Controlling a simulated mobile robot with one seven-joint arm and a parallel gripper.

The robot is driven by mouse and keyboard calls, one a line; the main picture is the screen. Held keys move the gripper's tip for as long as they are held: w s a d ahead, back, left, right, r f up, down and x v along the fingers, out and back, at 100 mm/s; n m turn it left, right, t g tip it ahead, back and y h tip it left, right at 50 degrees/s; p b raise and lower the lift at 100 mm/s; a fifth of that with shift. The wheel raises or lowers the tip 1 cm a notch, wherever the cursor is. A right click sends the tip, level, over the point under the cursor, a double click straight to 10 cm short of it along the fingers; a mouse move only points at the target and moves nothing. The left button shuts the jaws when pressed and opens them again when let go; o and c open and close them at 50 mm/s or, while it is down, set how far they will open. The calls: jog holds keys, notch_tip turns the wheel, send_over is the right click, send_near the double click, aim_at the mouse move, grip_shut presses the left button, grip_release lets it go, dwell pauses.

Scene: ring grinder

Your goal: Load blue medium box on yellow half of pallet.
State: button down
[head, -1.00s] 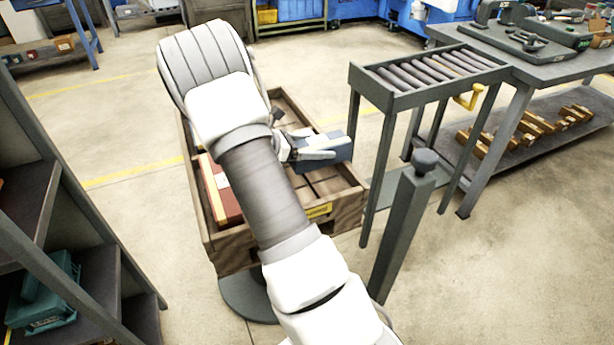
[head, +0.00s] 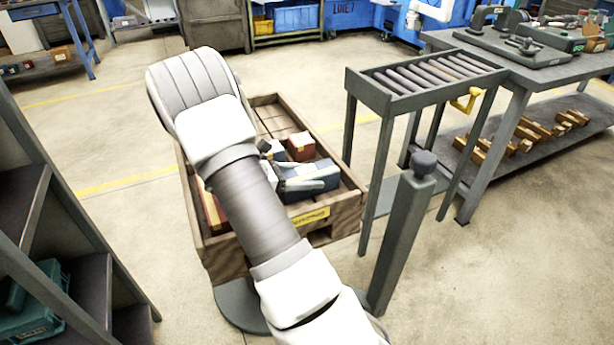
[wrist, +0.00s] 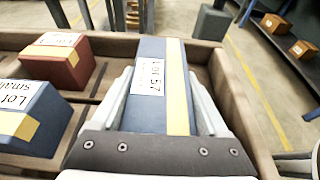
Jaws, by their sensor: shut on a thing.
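The blue box (head: 322,171) with a yellow stripe is between the fingers of my gripper (head: 303,183), low inside the right part of the wooden pallet crate (head: 343,212). A yellow label (head: 312,217) is on the crate's front wall. In the wrist view my gripper (wrist: 160,85) is shut on the blue box (wrist: 150,95), whose label reads "Lot 57". The crate's right wall (wrist: 240,105) runs close beside the right finger. I cannot tell whether the box touches the crate floor.
A red box (wrist: 58,58) and a blue small box (wrist: 32,118) lie left of the held box. A red box at the crate's left is mostly hidden by my arm. A roller stand (head: 420,80) and a grey post (head: 405,235) stand to the right.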

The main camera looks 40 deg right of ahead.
grip_release()
jog(key=shift+w+a+r, duration=0.1)
jog(key=shift+a+r, duration=0.1)
jog(key=p+v, duration=0.3)
jog(key=v, duration=0.8)
jog(key=shift+a, duration=0.1)
jog(key=shift+a+r, duration=0.15)
jog(key=shift+r, duration=0.05)
jog(key=s+a+r+m+t+y, duration=0.4)
jog(key=s+a+r+m+y, duration=0.3)
jog(key=s, duration=0.4)
jog(key=s+a+r+m+t+y, duration=0.4)
jog(key=s+a+r+m+y, duration=0.2)
jog(key=s+r, duration=0.5)
jog(key=shift+a+m+t+y, duration=0.4)
jog(key=shift+a+m, duration=0.7)
jog(key=shift+a, duration=0.4)
